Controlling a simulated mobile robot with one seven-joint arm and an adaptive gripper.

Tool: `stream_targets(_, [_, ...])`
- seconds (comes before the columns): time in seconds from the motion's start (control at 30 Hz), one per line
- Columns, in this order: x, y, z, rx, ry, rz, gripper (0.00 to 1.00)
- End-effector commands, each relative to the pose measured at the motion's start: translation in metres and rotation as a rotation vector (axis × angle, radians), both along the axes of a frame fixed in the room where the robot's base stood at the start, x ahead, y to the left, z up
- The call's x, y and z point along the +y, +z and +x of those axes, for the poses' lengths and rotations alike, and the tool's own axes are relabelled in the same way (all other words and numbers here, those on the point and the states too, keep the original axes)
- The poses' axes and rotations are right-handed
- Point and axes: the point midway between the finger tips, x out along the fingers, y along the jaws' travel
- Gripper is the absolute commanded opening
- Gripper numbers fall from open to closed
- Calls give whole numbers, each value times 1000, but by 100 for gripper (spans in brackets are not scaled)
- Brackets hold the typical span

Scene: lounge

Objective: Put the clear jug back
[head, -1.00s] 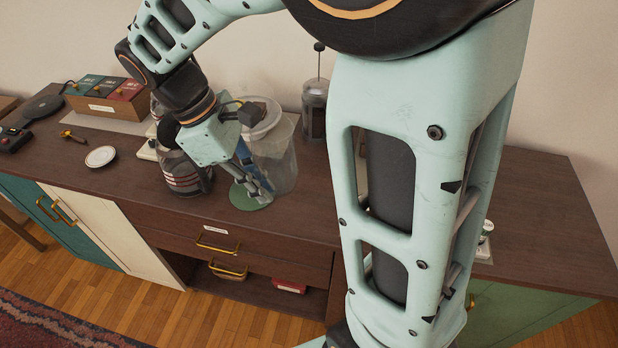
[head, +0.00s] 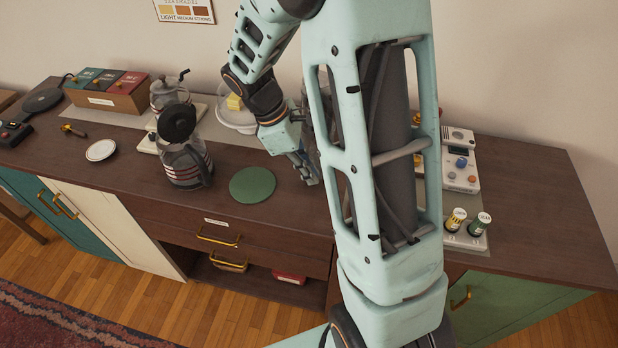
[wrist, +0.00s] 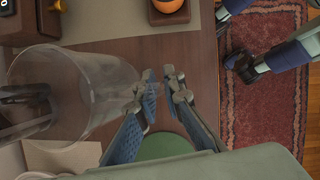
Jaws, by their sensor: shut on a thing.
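The clear jug (wrist: 75,90) fills the left of the wrist view, its open mouth toward the camera. My gripper (wrist: 160,88) is shut at the jug's right side, apparently on its clear handle. In the head view my gripper (head: 306,170) points down just right of the green round mat (head: 252,184), close over the counter. My arm hides most of the jug there. I cannot tell whether the jug touches the counter. The green mat is bare and also shows below the fingers in the wrist view (wrist: 165,147).
A glass carafe (head: 185,164) with a dark lid stands left of the mat. A white bowl (head: 236,121) with a yellow item is behind. Two small labelled jars (head: 467,222) and a white device (head: 459,160) are at right. The counter's front edge is close to the mat.

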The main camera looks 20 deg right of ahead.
Motion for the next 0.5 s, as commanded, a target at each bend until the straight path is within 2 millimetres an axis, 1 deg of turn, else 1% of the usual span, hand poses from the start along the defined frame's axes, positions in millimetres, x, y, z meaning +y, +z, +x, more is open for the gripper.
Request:
stream_targets(0.03, [1,-9,-1,4,1,-1,0])
stream_targets(0.1, [1,-20,-1,4,1,-1,0])
stream_targets(0.17, [1,-26,-1,2,0,0,0])
stream_targets(0.5, [1,-30,-1,0,0,0,0])
